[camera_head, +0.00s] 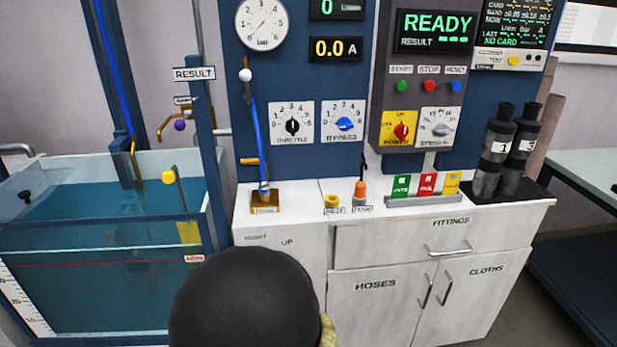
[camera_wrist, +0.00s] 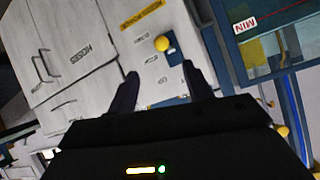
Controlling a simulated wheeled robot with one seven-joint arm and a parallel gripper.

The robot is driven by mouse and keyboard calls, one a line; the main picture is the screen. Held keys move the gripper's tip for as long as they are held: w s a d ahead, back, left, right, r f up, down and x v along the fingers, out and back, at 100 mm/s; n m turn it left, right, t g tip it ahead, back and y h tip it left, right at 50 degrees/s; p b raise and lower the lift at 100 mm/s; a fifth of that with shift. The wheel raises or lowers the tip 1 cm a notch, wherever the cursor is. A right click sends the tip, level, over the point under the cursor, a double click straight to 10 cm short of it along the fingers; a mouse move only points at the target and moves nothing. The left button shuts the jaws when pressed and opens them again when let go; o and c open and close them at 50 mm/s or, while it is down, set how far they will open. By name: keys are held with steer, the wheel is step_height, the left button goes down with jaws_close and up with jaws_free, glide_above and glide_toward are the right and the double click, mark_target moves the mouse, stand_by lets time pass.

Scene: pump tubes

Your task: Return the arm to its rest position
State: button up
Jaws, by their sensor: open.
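My gripper (camera_wrist: 160,84) shows in the wrist view with its two dark fingers spread apart and nothing between them. Beyond the fingers are the white cabinet (camera_wrist: 85,75) and its top. A dark rounded part of my arm covers the bottom middle of the head view, in front of the cabinet. My gripper's fingers cannot be made out in the head view.
The water tank (camera_head: 100,215) stands at the left. Two black bottles (camera_head: 498,150) stand in a dark tray at the cabinet top's right end.

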steer(key=w+d+r+g, duration=0.1)
steer(key=d+g, duration=0.2)
steer(key=d, duration=0.4)
steer(key=w+d+g, duration=0.2)
steer(key=d, duration=0.5)
steer(key=s+d+r+n+g+h, duration=0.15)
steer(key=s+d, duration=0.25)
steer(key=d, duration=0.4)
steer(key=s+d+r+g, duration=0.1)
steer(key=s+d+g, duration=0.2)
steer(key=s+d, duration=0.35)
step_height(320, 180, up, 25)
steer(key=w+d+p, duration=0.1)
steer(key=w+p, duration=0.1)
steer(key=p, duration=2.3)
steer(key=shift+d, duration=0.3)
steer(key=shift+s+r, duration=0.1)
steer(key=shift+s, duration=0.05)
